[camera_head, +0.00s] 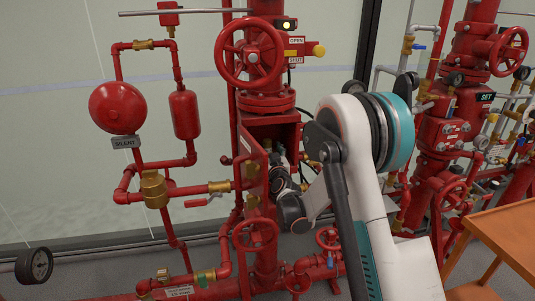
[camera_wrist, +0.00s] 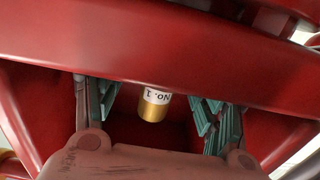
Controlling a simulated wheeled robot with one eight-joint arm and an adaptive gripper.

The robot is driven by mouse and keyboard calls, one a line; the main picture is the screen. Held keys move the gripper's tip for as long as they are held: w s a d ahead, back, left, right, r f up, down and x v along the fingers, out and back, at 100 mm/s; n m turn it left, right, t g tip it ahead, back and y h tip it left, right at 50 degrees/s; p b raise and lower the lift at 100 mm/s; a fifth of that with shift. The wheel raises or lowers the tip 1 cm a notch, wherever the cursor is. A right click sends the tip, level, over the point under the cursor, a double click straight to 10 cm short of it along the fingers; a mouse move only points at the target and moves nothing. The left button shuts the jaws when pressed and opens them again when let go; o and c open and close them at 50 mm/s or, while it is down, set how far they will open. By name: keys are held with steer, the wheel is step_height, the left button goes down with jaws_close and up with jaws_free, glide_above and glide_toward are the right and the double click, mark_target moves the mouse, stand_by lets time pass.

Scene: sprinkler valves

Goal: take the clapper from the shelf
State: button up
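My gripper (camera_wrist: 160,112) reaches into the open front of a red valve housing (camera_head: 270,125). It also shows in the head view (camera_head: 285,190), partly hidden by the housing's edge. In the wrist view its teal-padded fingers are spread apart with a gap between them. A brass cylinder (camera_wrist: 154,108) with an upside-down "No. 1" label shows in that gap, farther in; I see no contact. A scuffed pinkish-brown block with two rounded lugs (camera_wrist: 150,160) fills the bottom of the wrist view; I cannot tell whether it is my gripper's body or the clapper. I cannot identify the shelf.
A red bar (camera_wrist: 170,50) crosses the wrist view close above the fingers. A red handwheel (camera_head: 250,55) stands above the housing and another (camera_head: 255,235) below it. Red pipes and a bell (camera_head: 117,107) are at left. An orange table (camera_head: 505,235) is at right.

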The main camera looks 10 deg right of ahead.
steer(key=shift+r, duration=0.1)
steer(key=shift+r, duration=0.5)
steer(key=shift+s, duration=0.1)
steer(key=s+b, duration=0.1)
steer(key=s, duration=1.8)
steer(key=shift+s, duration=0.4)
steer(key=shift+s, duration=0.1)
